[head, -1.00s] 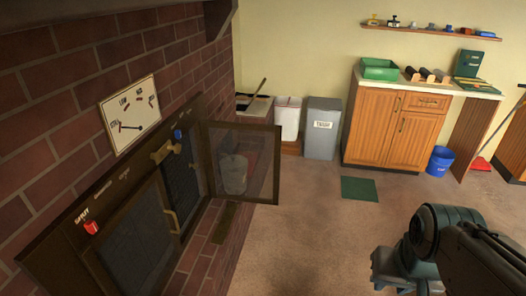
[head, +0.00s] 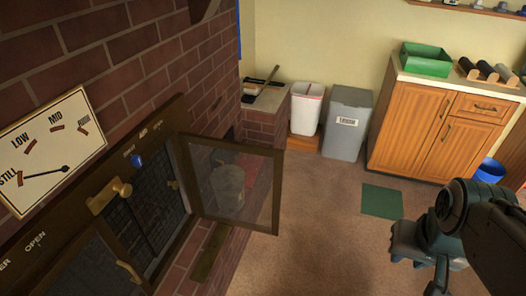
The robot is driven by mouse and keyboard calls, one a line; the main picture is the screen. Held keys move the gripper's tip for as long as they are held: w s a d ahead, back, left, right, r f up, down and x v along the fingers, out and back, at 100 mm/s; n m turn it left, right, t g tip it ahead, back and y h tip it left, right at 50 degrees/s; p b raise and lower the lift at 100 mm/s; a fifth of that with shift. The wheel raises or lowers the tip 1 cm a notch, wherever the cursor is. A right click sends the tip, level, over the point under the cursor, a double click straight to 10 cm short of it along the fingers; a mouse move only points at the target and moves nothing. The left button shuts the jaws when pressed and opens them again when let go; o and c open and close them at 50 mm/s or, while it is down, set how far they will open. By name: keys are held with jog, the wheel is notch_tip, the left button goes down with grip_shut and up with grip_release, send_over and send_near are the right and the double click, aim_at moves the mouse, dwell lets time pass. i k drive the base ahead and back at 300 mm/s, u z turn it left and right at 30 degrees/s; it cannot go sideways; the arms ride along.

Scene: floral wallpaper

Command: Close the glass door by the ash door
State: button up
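The glass door (head: 246,187) stands open, swung out from the right side of the dark fireplace frame in the brick wall. It has a dark frame and a clear pane, through which a grey bucket-like object shows. A second framed panel (head: 85,274) with a handle is at the lower left, partly cut off. A narrow dark plate (head: 209,251), possibly the ash door, lies low on the brickwork below the opening. My arm is at the right edge; my gripper (head: 432,262) points down at its lower end, well right of the glass door, and its fingers are unclear.
A brass knob (head: 109,195) and a blue knob (head: 137,160) sit on the fireplace frame, below a dial plate (head: 45,150). A white bin (head: 305,110), a grey trash bin (head: 346,122) and a wooden cabinet (head: 440,130) stand behind. Floor between door and arm is clear.

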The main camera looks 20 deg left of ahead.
aim_at(185, 139)
jog(key=i, duration=3.2)
jog(key=u, duration=4.05)
